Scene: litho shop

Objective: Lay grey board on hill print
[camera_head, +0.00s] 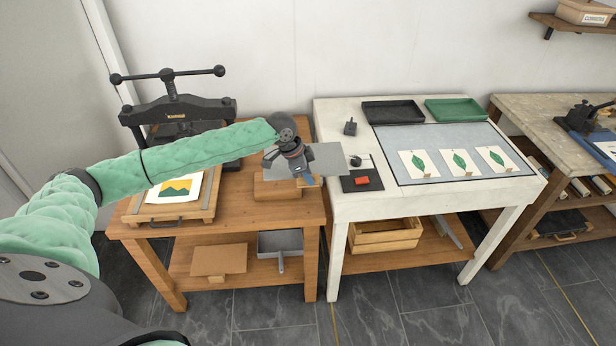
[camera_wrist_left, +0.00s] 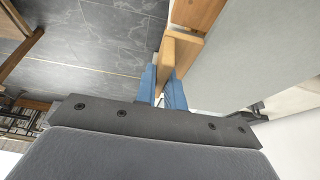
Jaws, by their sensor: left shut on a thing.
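The hill print (camera_head: 178,187), a white sheet with a yellow and dark green hill picture, lies on a wooden press bed (camera_head: 143,211) on the brown bench. My left arm reaches over it and partly covers it. The thin grey board (camera_head: 326,157) is to the right of the print, above the bench's right end. My left gripper (camera_head: 308,181) is at the board's near side. In the left wrist view its blue fingers (camera_wrist_left: 164,92) are shut on a wooden tab (camera_wrist_left: 167,60) at the edge of the grey board (camera_wrist_left: 250,55). My right gripper is out of view.
A black screw press (camera_head: 175,105) stands behind the print. A low wooden block (camera_head: 280,190) is under the board. The white table (camera_head: 350,205) on the right holds several leaf cards (camera_head: 459,162), trays (camera_head: 392,111) and a dark pad with a red block (camera_head: 362,181).

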